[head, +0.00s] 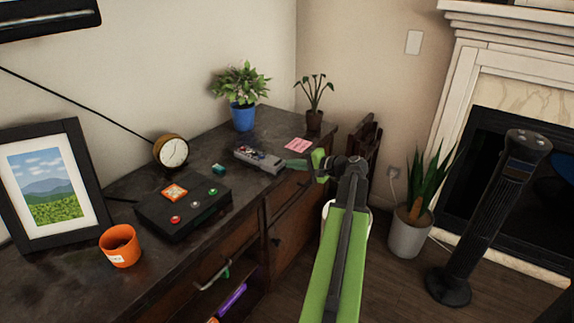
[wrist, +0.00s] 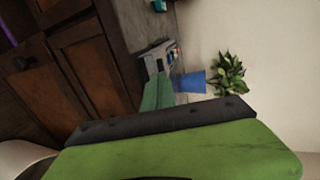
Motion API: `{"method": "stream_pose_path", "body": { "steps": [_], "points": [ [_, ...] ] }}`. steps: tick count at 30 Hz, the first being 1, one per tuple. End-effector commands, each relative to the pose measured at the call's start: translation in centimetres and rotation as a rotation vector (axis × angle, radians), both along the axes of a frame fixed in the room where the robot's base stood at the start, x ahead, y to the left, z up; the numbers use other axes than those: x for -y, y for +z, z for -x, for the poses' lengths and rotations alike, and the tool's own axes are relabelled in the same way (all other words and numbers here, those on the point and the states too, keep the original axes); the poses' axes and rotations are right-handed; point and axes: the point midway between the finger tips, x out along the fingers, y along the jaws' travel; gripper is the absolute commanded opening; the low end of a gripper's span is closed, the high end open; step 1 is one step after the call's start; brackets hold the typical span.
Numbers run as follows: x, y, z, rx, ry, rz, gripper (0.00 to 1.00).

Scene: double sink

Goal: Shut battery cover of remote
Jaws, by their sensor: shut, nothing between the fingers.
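The remote (head: 258,158) is a grey device lying on the dark cabinet top, with darker and coloured parts on its upper side. Its battery cover is too small to make out clearly. My gripper (head: 294,163) is shut and empty, at the remote's right end by the cabinet's front edge. In the wrist view my green fingertips (wrist: 157,92) point at the near end of the remote (wrist: 157,58) and overlap it in the picture. I cannot tell whether they touch it.
A blue plant pot (head: 243,117) stands behind the remote, and a pink note (head: 298,145) lies to its right. A small teal box (head: 218,169), a black button box (head: 184,208) and a clock (head: 171,152) are to its left. A black tower (head: 490,215) stands on the floor at right.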

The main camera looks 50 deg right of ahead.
Motion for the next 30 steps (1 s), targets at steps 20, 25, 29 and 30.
{"method": "stream_pose_path", "body": {
  "steps": [20,25,29,30],
  "points": [
    [0.4,3.0,9.8,0.001,0.009,-0.001,0.0],
    [0.4,3.0,9.7,0.0,0.009,-0.001,0.0],
    [0.4,3.0,9.7,0.0,0.009,-0.001,0.0],
    [0.4,3.0,9.7,0.0,0.009,-0.001,0.0]
  ]
}}
